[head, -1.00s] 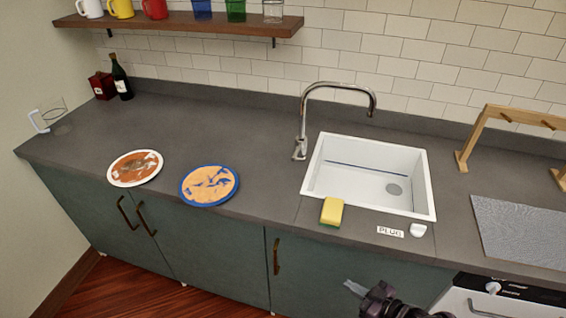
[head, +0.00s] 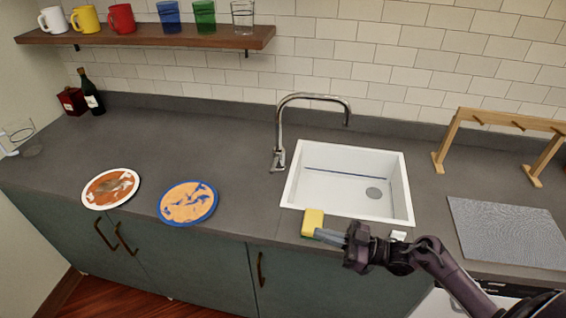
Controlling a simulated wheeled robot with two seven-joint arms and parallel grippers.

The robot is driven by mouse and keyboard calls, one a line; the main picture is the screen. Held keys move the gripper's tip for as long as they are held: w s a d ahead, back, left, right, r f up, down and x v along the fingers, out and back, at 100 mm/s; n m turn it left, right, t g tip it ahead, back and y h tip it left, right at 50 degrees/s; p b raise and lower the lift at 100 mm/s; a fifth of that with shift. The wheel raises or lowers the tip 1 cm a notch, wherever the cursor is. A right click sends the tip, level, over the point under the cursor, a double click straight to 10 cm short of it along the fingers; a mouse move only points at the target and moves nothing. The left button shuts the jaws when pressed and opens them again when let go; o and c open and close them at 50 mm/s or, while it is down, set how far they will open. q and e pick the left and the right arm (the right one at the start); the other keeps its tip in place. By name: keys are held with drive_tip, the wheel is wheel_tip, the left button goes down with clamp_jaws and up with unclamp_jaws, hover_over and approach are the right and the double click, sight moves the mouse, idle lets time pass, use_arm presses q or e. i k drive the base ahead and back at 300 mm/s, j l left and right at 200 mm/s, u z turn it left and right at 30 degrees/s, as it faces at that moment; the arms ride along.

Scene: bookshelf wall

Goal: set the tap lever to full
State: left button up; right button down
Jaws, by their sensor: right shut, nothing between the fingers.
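The chrome tap (head: 281,125) stands behind the left rear side of the white sink (head: 288,190), with its spout arching to the right over the basin. Its small lever (head: 278,160) is low on the tap's base; its exact setting is too small to tell. My right gripper (head: 318,234) is shut and empty in front of the sink. Its fingertips are close by the yellow and green sponge (head: 312,222); I cannot tell whether they touch it. The tap lever is well behind and left of the gripper. My left gripper is not in view.
Two dirty plates, one white-rimmed (head: 89,200) and one blue-rimmed (head: 165,213), lie left of the sink. A wooden rack (head: 447,140) and grey mat (head: 490,235) are at the right. A shelf (head: 150,41) with mugs and glasses hangs above. The counter between plates and tap is clear.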

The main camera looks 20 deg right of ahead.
sight(277, 154)
drive_tip(key=i+l, duration=0.7)
drive_tip(key=i, duration=0.05)
